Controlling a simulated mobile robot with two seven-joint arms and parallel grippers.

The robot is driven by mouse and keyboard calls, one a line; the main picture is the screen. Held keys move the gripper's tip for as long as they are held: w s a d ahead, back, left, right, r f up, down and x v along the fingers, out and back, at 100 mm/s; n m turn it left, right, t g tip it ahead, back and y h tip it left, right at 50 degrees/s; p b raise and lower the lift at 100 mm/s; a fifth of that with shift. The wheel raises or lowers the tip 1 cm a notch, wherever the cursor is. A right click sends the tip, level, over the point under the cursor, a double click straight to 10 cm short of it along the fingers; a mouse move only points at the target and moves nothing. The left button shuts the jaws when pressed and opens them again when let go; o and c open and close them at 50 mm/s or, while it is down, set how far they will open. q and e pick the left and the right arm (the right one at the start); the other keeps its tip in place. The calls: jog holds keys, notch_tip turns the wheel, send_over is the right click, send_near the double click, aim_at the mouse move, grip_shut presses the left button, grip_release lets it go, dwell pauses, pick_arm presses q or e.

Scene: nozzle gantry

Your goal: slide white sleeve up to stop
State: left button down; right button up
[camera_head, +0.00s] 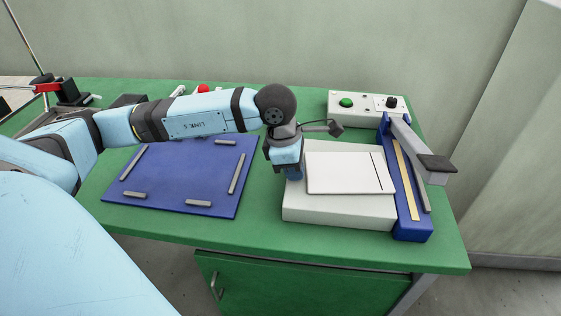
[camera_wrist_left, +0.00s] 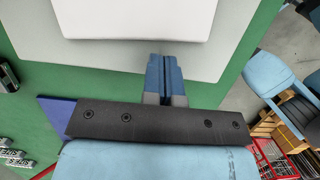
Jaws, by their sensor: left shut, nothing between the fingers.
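A white plate (camera_head: 345,172), with a dark line near its right end, lies on a larger white base block (camera_head: 337,211) at the right of the table. I cannot tell for sure which white part is the sleeve. Both also show in the left wrist view, the plate (camera_wrist_left: 135,18) at the top and the base (camera_wrist_left: 110,54) below it. My left gripper (camera_head: 293,174) points down at the left edge of the base, just left of the plate. In the left wrist view its blue fingertips (camera_wrist_left: 164,68) are together with nothing between them. Whether they touch the base is unclear.
A blue rail (camera_head: 413,225) with a grey arm (camera_head: 417,146) stands right of the base. A white control box (camera_head: 366,109) with a green button stands behind. A blue mat (camera_head: 180,175) with several grey bars lies left on the green table (camera_head: 255,226).

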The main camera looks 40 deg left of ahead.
aim_at(329, 180)
pick_arm(q)
jog(key=shift+w+d, duration=0.2)
jog(key=shift+d, duration=0.15)
jog(key=shift+w+d, duration=0.2)
jog(key=shift+d, duration=0.15)
jog(key=w+d, duration=0.1)
jog(key=w+d+b, duration=0.1)
jog(key=d, duration=0.2)
jog(key=shift+w+d+b, duration=0.25)
jog(key=shift+w+b, duration=0.1)
jog(key=shift+w, duration=0.05)
jog(key=shift+d, duration=0.15)
pick_arm(e)
jog(key=shift+w+a, duration=0.1)
jog(key=shift+a, duration=0.05)
jog(key=shift+f, duration=0.15)
